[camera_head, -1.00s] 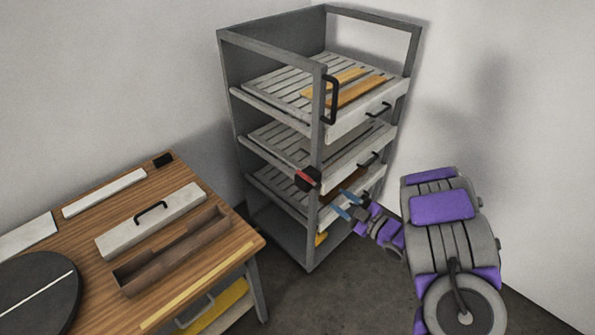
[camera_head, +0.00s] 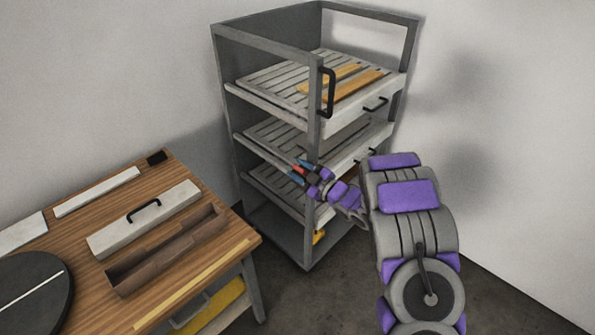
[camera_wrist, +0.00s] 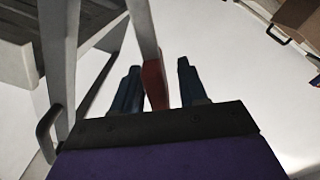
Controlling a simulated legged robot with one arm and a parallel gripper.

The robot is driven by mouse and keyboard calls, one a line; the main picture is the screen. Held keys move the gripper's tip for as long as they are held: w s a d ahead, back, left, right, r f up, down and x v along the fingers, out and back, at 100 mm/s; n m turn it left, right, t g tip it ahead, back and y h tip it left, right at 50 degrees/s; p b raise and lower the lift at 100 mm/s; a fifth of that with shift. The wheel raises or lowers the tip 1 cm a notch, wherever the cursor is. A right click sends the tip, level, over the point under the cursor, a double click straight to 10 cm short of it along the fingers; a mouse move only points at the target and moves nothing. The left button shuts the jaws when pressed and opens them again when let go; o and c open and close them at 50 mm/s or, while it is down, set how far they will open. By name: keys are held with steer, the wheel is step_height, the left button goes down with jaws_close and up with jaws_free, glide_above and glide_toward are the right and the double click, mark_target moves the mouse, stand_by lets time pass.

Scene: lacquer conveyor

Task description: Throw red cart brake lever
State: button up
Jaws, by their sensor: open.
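The grey cart (camera_head: 219,80) stands in the corner with slatted trays. Its small red brake lever (camera_head: 298,169) sits by the front corner post at middle height, partly covered by my gripper in the head view. My gripper (camera_head: 301,171) is open at the lever. In the wrist view, the red lever (camera_wrist: 154,82) stands between the two blue fingers of my gripper (camera_wrist: 158,68), with a gap showing on the right and a narrower one on the left. I cannot tell whether the lever touches a finger.
A black vertical handle (camera_head: 328,92) sticks out from the cart post above my gripper. Floor is free between table and cart.

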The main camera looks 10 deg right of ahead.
steer(key=shift+w+a, duration=0.25)
steer(key=shift+w, duration=0.1)
jaws_close()
stand_by(0.5)
